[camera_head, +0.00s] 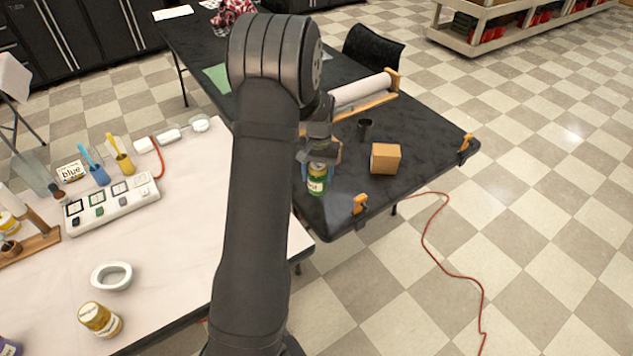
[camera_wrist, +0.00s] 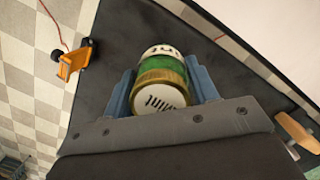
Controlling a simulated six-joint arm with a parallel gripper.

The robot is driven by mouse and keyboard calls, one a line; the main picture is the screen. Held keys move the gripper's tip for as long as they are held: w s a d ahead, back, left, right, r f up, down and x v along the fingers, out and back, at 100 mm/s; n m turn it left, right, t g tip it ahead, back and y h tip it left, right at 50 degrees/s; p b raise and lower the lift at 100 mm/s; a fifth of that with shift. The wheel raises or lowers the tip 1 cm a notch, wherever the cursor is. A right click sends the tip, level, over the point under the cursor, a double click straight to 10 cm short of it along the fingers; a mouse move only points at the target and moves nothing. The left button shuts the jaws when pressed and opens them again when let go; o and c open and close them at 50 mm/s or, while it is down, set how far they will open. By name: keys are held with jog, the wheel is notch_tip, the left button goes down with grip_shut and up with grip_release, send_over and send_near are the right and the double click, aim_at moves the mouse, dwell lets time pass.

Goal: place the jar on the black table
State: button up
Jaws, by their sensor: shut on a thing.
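A green jar (camera_head: 316,179) with a white label and pale lid is in my gripper (camera_head: 318,165), over the near end of the black table (camera_head: 290,178). In the wrist view the jar (camera_wrist: 161,75) sits between the two blue fingers of my gripper (camera_wrist: 162,88), which are shut on its sides. The black table (camera_wrist: 105,60) shows behind the jar there. I cannot tell whether the jar's base touches the tabletop.
Orange clamps (camera_head: 360,204) grip the table edge. A white table (camera_head: 180,245) at left holds a yellow jar (camera_head: 100,319), a white ring (camera_head: 111,276) and other items.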

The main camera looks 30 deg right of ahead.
aim_at(316, 184)
jog(key=shift+w+a+f, duration=0.1)
jog(key=shift+w+f, duration=0.2)
jog(key=shift+f, duration=1.85)
jog(key=shift+f, duration=0.15)
jog(key=o, duration=1.2)
jog(key=shift+c, duration=0.2)
jog(key=r, duration=0.4)
jog(key=d+r, duration=0.1)
jog(key=r, duration=0.3)
jog(key=w+r, duration=0.1)
jog(key=r, duration=0.3)
jog(key=shift+w+d+r, duration=0.1)
jog(key=shift+d, duration=0.05)
